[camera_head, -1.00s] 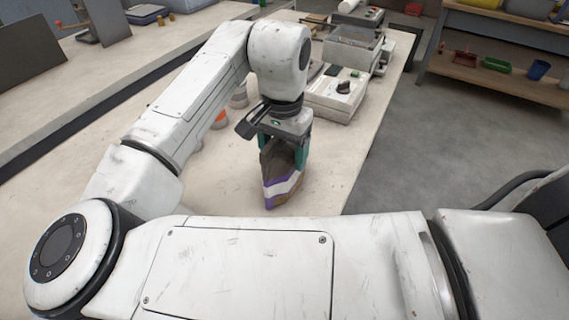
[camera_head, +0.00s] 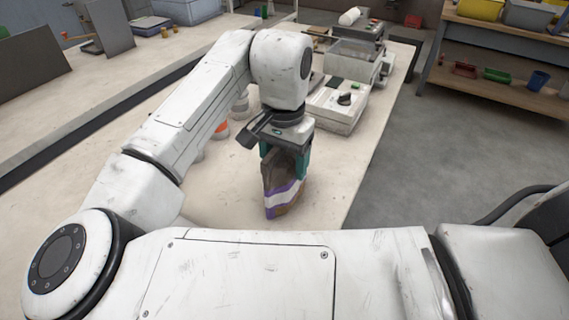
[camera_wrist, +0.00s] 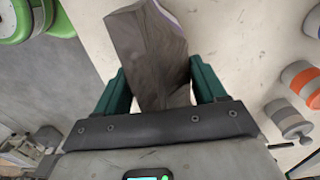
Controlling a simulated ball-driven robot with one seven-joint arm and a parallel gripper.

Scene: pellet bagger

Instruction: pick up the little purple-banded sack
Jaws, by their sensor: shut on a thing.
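The little sack (camera_head: 284,199) is brown-grey with a purple and white band round its lower part. My gripper (camera_head: 286,162) points down over the table with its green fingers shut on the upper part of the sack. In the wrist view, the sack (camera_wrist: 150,50) sits between the two green fingers of my gripper (camera_wrist: 163,88), and its banded end lies at the top edge. The sack hangs upright below the fingers. I cannot tell whether its bottom is clear of the table.
The pale table (camera_head: 225,195) is bare around the sack. Behind my gripper stands a scale-like device (camera_head: 337,103). Jars, one orange-banded (camera_head: 221,130), stand left of it, partly behind my arm. A shelf (camera_head: 490,85) with bins is at the far right. Grey floor lies between.

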